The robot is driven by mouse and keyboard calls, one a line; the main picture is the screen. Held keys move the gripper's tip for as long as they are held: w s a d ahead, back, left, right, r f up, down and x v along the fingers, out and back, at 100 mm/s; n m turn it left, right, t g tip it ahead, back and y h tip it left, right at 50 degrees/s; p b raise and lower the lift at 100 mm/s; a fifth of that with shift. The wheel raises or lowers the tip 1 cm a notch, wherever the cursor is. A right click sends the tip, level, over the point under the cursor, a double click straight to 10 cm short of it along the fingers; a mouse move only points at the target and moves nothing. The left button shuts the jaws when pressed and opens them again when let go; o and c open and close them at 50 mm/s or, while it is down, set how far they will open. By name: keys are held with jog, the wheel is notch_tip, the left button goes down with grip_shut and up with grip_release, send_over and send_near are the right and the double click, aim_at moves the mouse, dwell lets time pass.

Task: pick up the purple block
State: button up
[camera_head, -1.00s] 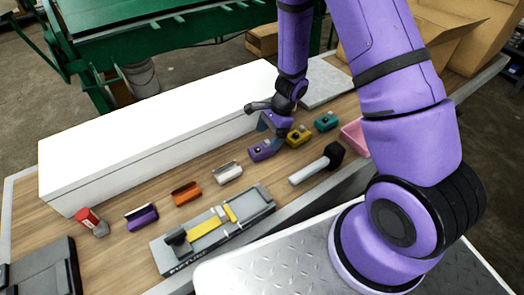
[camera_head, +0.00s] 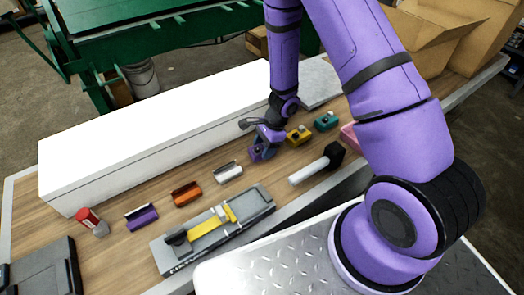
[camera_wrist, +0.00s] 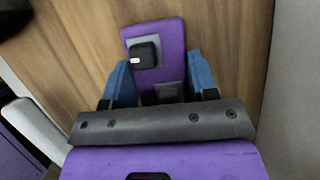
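The purple block (camera_head: 256,154) lies on the wooden bench in a loose row of small coloured pieces, with a dark knob on top. In the wrist view the purple block (camera_wrist: 171,38) shows its dark knob on a grey patch, and its near end runs under my gripper's edge. My gripper (camera_head: 265,149) is down at the block, and its blue fingers (camera_wrist: 161,82) stand apart on either side of it. I cannot tell whether they touch it. The block looks to rest on the bench.
A yellow block (camera_head: 299,135) and a teal block (camera_head: 326,121) lie to the right, a white holder (camera_head: 228,173) to the left. Further left are an orange holder (camera_head: 186,194) and a purple holder (camera_head: 141,217). A long white box (camera_head: 150,130) stands behind. A mallet (camera_head: 312,170) lies in front.

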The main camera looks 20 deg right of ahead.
aim_at(263, 147)
jog(key=c, duration=0.5)
jog(key=shift+o, duration=0.2)
jog(key=shift+r, duration=0.1)
notch_tip(263, 147, up, 9)
jog(key=shift+r, duration=0.4)
